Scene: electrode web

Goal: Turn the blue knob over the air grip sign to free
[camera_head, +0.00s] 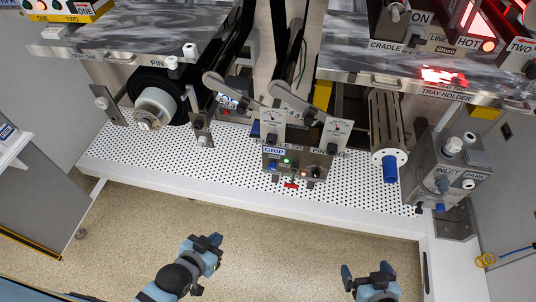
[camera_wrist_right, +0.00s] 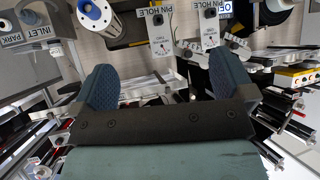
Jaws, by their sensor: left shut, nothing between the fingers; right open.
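In the head view a metal control box (camera_head: 318,163) stands on the white perforated deck, with a blue-lettered GRIP sign (camera_head: 274,151) at its upper left. A small blue part (camera_head: 272,166) shows just under the sign; whether it is the knob, and how it is turned, is too small to tell. My left gripper (camera_head: 212,242) is shut and empty, in front of and below the deck edge, left of the box. My right gripper (camera_head: 367,270) is open and empty, in front of the deck, right of the box. Its spread fingers also show in the right wrist view (camera_wrist_right: 165,85).
Two grey levers (camera_head: 292,98) rise over the box. A slotted roller (camera_head: 386,120) with a blue end (camera_head: 389,168) and an INLET/PARK box (camera_head: 445,170) stand right. A white roll (camera_head: 155,108) is left. Floor (camera_head: 280,250) before the deck (camera_head: 215,178) is clear.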

